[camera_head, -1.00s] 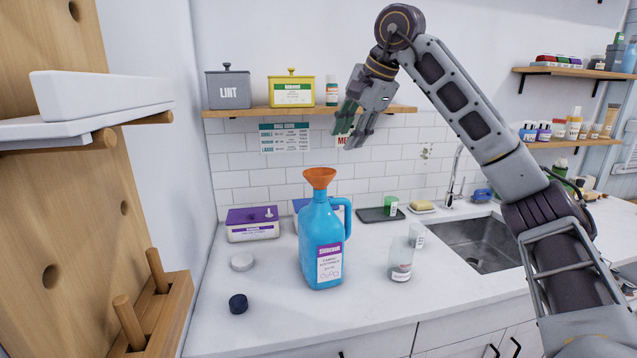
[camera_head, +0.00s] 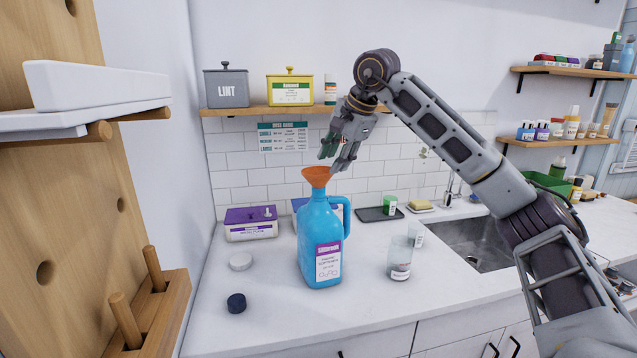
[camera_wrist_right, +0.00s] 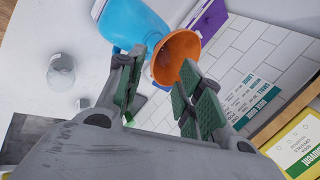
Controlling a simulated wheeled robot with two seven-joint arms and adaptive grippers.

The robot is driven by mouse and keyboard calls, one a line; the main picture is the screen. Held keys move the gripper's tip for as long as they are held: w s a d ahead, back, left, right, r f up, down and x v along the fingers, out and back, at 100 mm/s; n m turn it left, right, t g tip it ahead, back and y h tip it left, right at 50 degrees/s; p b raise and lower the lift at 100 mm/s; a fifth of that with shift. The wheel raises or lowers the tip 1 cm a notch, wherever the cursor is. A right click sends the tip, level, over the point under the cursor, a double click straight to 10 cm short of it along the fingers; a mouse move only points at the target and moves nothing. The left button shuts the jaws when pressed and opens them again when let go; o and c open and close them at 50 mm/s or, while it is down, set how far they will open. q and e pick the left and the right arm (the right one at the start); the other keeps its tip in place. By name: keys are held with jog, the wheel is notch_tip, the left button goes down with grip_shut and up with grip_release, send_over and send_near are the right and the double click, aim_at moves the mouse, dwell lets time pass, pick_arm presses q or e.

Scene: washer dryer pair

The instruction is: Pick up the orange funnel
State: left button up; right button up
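The orange funnel (camera_head: 317,176) sits upright in the mouth of the blue jug (camera_head: 318,240) on the counter. In the right wrist view the funnel (camera_wrist_right: 174,58) lies just beyond the fingertips, with its wide rim facing the gripper. My right gripper (camera_head: 335,160) is above and slightly right of the funnel, pointing down toward it. In the right wrist view its green-padded fingers (camera_wrist_right: 158,92) are spread apart with nothing between them. Whether a fingertip touches the rim I cannot tell. My left gripper is not in view.
A wooden shelf (camera_head: 268,112) with a grey lint box (camera_head: 226,90) and a yellow box (camera_head: 290,92) is behind the arm. A clear cup (camera_head: 399,259) stands right of the jug. A dark cap (camera_head: 236,303) and a white lid (camera_head: 241,261) lie left.

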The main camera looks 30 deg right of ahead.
aim_at(327, 176)
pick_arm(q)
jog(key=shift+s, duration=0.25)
pick_arm(e)
jog(key=shift+w+f, duration=0.15)
jog(key=shift+f, duration=0.1)
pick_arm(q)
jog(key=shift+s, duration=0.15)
pick_arm(e)
jog(key=shift+f, duration=0.1)
jog(key=x, duration=0.4)
jog(key=shift+a, duration=0.15)
jog(key=shift+w+f, duration=0.15)
jog(key=shift+f, duration=0.25)
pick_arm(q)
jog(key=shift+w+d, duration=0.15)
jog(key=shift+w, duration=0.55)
